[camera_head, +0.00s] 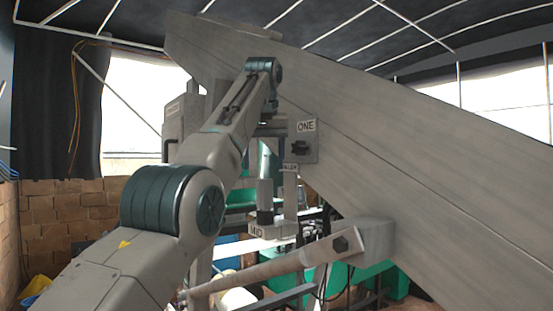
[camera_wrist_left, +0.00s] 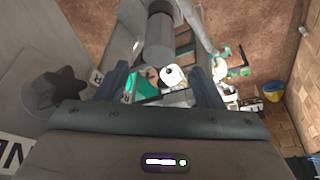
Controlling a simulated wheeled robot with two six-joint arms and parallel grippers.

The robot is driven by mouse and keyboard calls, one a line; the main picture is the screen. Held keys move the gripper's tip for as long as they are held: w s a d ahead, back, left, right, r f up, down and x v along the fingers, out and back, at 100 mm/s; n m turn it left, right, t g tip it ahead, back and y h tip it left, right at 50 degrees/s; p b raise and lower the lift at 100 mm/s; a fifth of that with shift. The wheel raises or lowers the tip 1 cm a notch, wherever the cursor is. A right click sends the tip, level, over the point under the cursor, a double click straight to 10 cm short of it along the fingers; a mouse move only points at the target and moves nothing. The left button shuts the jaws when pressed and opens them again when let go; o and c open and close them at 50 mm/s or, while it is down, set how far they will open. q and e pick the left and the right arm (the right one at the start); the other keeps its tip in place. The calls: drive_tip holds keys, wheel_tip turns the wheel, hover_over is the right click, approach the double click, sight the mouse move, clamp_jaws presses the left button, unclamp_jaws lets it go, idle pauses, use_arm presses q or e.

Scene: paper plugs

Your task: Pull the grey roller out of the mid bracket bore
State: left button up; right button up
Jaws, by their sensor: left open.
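The grey roller (camera_head: 265,193) stands upright in the head view, with a dark lower section going into the mid bracket (camera_head: 275,231), labelled MID. In the left wrist view the grey roller (camera_wrist_left: 158,42) shows as a grey cylinder with a dark far end. My left gripper (camera_wrist_left: 160,68) is open, its two dark fingers apart on either side of the line to the roller, with nothing between them touching it. In the head view its body is partly hidden by my left arm, above the roller. The bore itself is hidden. My right gripper is not in view.
A plate labelled ONE with a dark star knob (camera_head: 300,148) sits on the large slanted grey beam (camera_head: 400,150). Green machinery stands behind, and a brick wall (camera_head: 65,215) is at left.

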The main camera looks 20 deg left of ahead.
sight(265, 193)
use_arm(q)
drive_tip(key=shift+w+d, duration=0.3)
drive_tip(key=shift+d, duration=0.2)
drive_tip(key=s, duration=0.1)
drive_tip(key=s+f+b, duration=0.1)
drive_tip(key=shift+s+a+f, duration=0.2)
drive_tip(key=shift+s+a, duration=0.1)
drive_tip(key=shift+a, duration=0.05)
drive_tip(key=b+x, duration=0.1)
drive_tip(key=x, duration=0.2)
drive_tip(key=w+f, duration=0.3)
drive_tip(key=shift+x, duration=0.85)
drive_tip(key=shift+s+a, duration=0.15)
drive_tip(key=shift+s+r, duration=0.1)
drive_tip(key=shift+s, duration=0.15)
drive_tip(key=shift+c, duration=1.1)
drive_tip(key=shift+w, duration=0.15)
drive_tip(key=c, duration=0.7)
drive_tip(key=shift+o, duration=1.3)
drive_tip(key=c, duration=0.5)
drive_tip(key=shift+c, duration=0.2)
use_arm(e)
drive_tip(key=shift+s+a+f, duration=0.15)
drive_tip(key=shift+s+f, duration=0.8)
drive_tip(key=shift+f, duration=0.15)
